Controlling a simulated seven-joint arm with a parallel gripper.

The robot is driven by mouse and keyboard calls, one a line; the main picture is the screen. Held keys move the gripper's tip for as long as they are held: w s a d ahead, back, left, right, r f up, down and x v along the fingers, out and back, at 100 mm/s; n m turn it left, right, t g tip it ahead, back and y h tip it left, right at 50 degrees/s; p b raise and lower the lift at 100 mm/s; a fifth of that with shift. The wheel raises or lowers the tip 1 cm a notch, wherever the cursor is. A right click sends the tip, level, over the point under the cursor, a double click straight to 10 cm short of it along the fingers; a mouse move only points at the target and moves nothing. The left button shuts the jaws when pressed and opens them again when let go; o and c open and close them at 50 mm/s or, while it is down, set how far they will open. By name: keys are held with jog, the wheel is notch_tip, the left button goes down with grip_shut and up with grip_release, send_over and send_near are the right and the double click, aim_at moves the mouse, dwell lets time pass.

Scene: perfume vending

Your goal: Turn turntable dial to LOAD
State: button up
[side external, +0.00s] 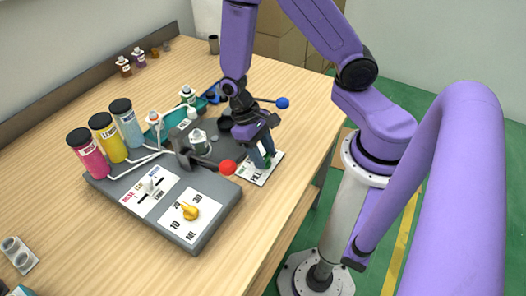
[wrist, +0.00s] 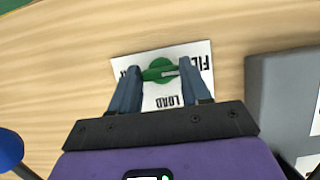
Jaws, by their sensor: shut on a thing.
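The turntable dial is a round green knob (wrist: 160,69) with a raised grip bar. It sits on a white card (wrist: 175,102) printed with FILL at the right and LOAD at the near edge in the wrist view. A pale mark on the bar points toward FILL. My gripper (wrist: 163,76) is shut on the dial, one blue-grey finger at each end of the bar. In the side view, my gripper (side external: 263,160) points down over the card (side external: 252,177) and hides most of the dial.
A grey dispenser base (side external: 215,200) stands close beside the card, with a yellow dial (side external: 190,211) and a red-knobbed lever (side external: 228,167). A blue ball knob (side external: 282,103) is behind my gripper. Pink, yellow and blue bottles (side external: 107,142) stand at the left. The table's right edge is near.

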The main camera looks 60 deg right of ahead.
jog(key=m+y, duration=0.2)
jog(key=m, duration=0.2)
jog(key=shift+d+m, duration=0.15)
jog(key=shift+m, duration=0.25)
jog(key=m+t+y, duration=0.1)
jog(key=m, duration=0.3)
jog(key=shift+s+d+m, duration=0.1)
jog(key=shift+m, duration=0.2)
jog(key=m+t, duration=0.1)
jog(key=m, duration=0.1)
jog(key=m+y, duration=0.1)
jog(key=m, duration=0.1)
jog(key=shift+s+d+t, duration=0.1)
jog(key=shift+t, duration=0.3)
jog(key=shift+s+m+t, duration=0.1)
jog(key=shift+m+t, duration=0.7)
jog(key=shift+m, duration=1.3)
jog(key=shift+y, duration=0.3)
jog(key=o, duration=1.1)
jog(key=shift+c, duration=0.2)
